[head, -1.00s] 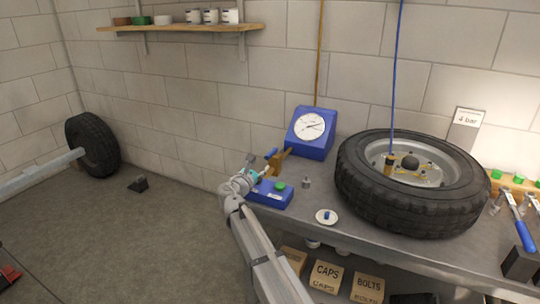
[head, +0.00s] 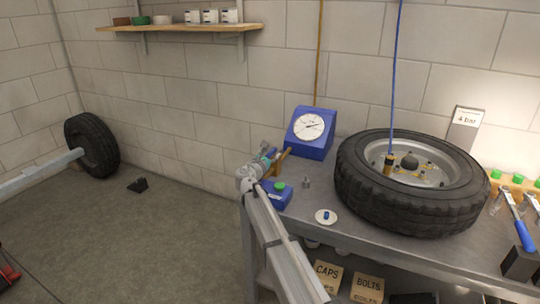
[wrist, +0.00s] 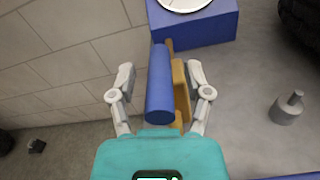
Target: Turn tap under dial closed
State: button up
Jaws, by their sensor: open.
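The dial is a white round gauge on a blue housing (head: 311,143) at the back of the bench. A brass pipe (head: 284,158) comes out of its left side. In the wrist view the tap's blue lever (wrist: 160,85) lies roughly along the brass tap body (wrist: 181,92), and the housing (wrist: 200,28) is beyond. My gripper (wrist: 161,76) is open, with one finger left of the lever and the other right of the brass body. I see a gap on the left; contact on the right is unclear. In the head view my gripper (head: 271,156) partly hides the tap.
A small metal weight (head: 307,182) and a white dish (head: 326,217) stand on the bench. A large tyre (head: 410,215) fills the bench to the right. The wall is close behind.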

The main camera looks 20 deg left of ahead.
grip_shut()
jog(key=shift+s+a+y, duration=0.15)
jog(key=shift+y, duration=0.15)
